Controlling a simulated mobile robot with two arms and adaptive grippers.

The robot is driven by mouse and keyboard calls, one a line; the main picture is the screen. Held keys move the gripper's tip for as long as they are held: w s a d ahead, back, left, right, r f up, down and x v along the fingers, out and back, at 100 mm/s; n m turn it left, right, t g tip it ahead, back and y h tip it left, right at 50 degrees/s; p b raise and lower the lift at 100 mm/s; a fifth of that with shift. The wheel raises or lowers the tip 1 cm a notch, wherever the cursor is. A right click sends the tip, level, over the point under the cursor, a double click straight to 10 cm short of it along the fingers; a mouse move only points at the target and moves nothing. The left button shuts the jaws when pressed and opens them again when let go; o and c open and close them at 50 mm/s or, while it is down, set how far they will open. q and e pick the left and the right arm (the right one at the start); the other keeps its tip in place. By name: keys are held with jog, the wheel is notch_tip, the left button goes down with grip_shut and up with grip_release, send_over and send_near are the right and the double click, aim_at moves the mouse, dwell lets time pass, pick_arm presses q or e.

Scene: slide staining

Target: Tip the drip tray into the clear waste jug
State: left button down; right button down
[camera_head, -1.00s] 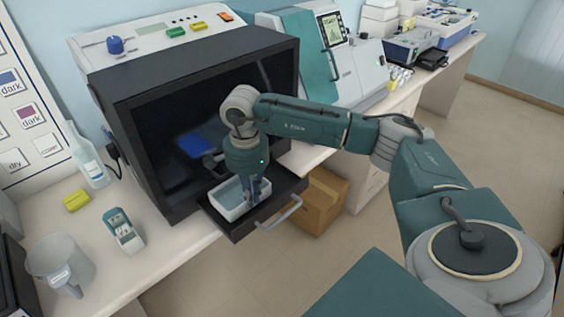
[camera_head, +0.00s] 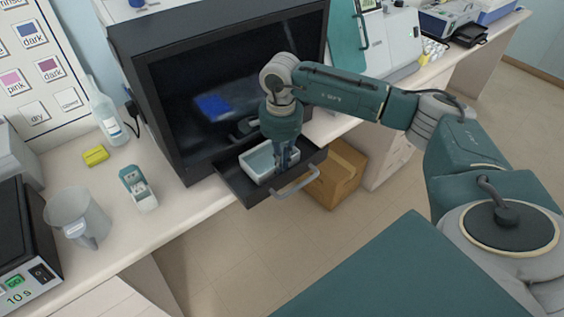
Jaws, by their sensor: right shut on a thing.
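The drip tray (camera_head: 258,165) is a small white rectangular tray with a pale blue inside. It sits in the pulled-out black drawer (camera_head: 236,186) of the dark cabinet. My right gripper (camera_head: 285,165) points down at the tray's right side and is shut on its wall. The fingertips are partly hidden against the tray. My left gripper is not in view.
The black cabinet (camera_head: 165,118) stands behind the drawer. A green-and-white holder (camera_head: 138,188), a yellow block (camera_head: 95,155) and a labelled bottle (camera_head: 107,118) stand between jug and cabinet. A device with a green button (camera_head: 30,280) is at lower left. A cardboard box (camera_head: 338,175) is below the drawer.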

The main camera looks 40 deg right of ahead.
jog(key=shift+d, duration=0.15)
jog(key=shift+d+f, duration=0.2)
jog(key=shift+f, duration=0.05)
jog(key=c, duration=1.9)
grip_release()
jog(key=shift+s+d, duration=0.1)
jog(key=shift+d, duration=0.05)
jog(key=shift+a, duration=0.2)
